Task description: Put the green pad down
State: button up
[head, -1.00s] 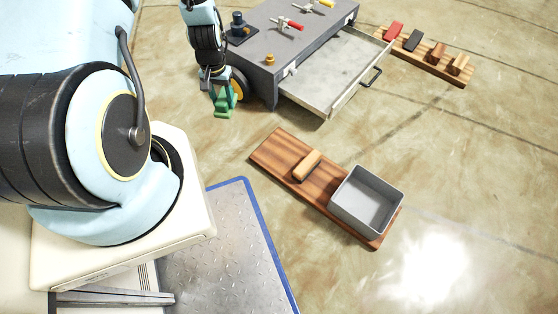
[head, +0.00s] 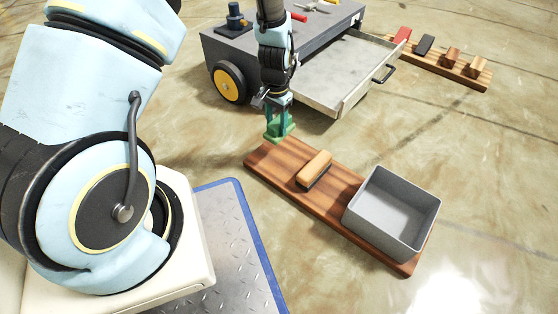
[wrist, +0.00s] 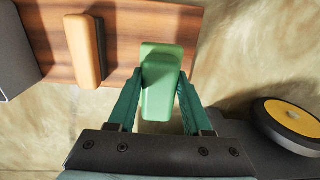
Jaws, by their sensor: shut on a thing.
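The green pad (head: 279,131) is held by my gripper (head: 279,122), which is shut on it. In the wrist view the pad (wrist: 160,80) sits between the two green fingers of my gripper (wrist: 158,100). In the head view the pad appears at the far left end of a wooden board (head: 275,155). In the wrist view it overlaps the edge of that board (wrist: 135,50). I cannot tell whether the pad touches the board or hangs above it.
A tan-topped brush or block (head: 315,168) lies on the board, with a grey open bin (head: 392,213) at its right end. A grey wheeled cart with an open drawer (head: 335,85) stands behind. Another board (head: 440,68) with several blocks lies at the back right.

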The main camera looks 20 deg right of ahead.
notch_tip(320, 180, down, 10)
jog(key=b, duration=0.5)
jog(key=shift+f+b, duration=0.1)
jog(key=shift+b, duration=0.2)
jog(key=o, duration=1.2)
